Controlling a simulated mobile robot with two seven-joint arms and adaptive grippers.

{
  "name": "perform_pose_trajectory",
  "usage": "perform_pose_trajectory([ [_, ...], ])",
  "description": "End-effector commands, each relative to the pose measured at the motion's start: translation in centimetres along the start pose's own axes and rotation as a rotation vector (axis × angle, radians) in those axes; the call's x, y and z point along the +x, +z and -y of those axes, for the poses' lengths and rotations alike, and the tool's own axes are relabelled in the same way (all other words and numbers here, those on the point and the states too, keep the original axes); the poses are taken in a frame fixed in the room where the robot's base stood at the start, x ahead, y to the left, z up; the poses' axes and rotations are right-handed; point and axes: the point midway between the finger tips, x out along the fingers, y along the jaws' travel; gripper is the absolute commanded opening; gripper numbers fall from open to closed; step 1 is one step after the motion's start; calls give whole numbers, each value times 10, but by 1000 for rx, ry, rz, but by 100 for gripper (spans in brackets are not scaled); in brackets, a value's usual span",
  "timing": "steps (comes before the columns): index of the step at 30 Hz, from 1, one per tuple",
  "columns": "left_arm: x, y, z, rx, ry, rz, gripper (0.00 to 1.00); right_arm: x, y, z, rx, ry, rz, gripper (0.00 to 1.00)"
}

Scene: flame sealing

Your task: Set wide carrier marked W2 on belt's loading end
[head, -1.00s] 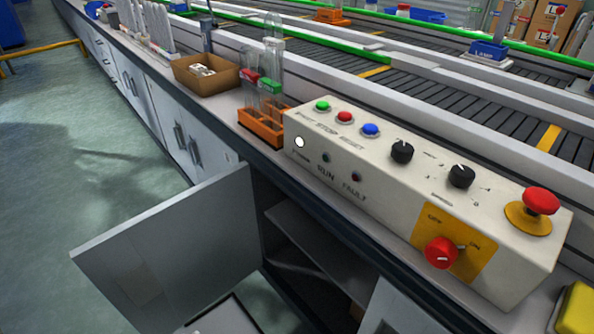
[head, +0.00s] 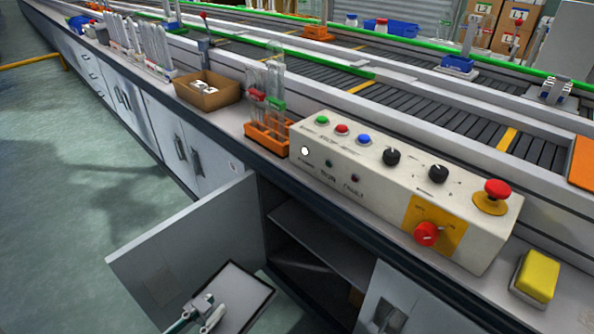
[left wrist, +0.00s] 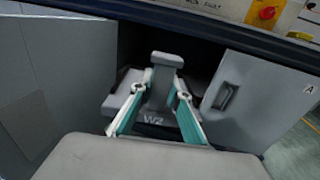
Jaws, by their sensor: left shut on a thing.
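My left gripper (head: 207,314) is low in the head view, in front of the open cabinet. In the left wrist view, the teal fingers of my left gripper (left wrist: 167,92) are on either side of the carrier's upright grey post. The mark W2 on the carrier (left wrist: 153,121) shows between them. The belt (head: 440,116) runs behind the counter; I cannot tell which part is its loading end. My right gripper is not in view.
The left cabinet door (head: 175,255) and right door (left wrist: 262,100) stand open around the carrier. A control box (head: 400,190), a yellow block (head: 537,275), an orange tube rack (head: 267,138) and a cardboard box (head: 207,92) line the counter. An orange panel (head: 584,161) is at the belt's right.

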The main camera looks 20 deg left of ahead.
Motion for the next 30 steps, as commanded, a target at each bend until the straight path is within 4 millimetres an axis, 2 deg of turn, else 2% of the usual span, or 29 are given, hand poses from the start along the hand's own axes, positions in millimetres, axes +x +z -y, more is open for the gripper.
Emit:
perform_pose_trajectory([
  [1,15,41,-1,-4,29,44,0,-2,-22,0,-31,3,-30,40],
  [6,34,105,-2,-4,114,46,0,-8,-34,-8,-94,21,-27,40],
  [15,51,206,9,-5,197,36,0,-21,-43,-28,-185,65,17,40],
  [21,52,264,26,-4,202,27,0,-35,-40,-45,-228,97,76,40],
  [24,52,287,35,-4,195,21,0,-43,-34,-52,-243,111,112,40],
  [30,49,316,50,-1,171,13,0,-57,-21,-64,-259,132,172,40],
])
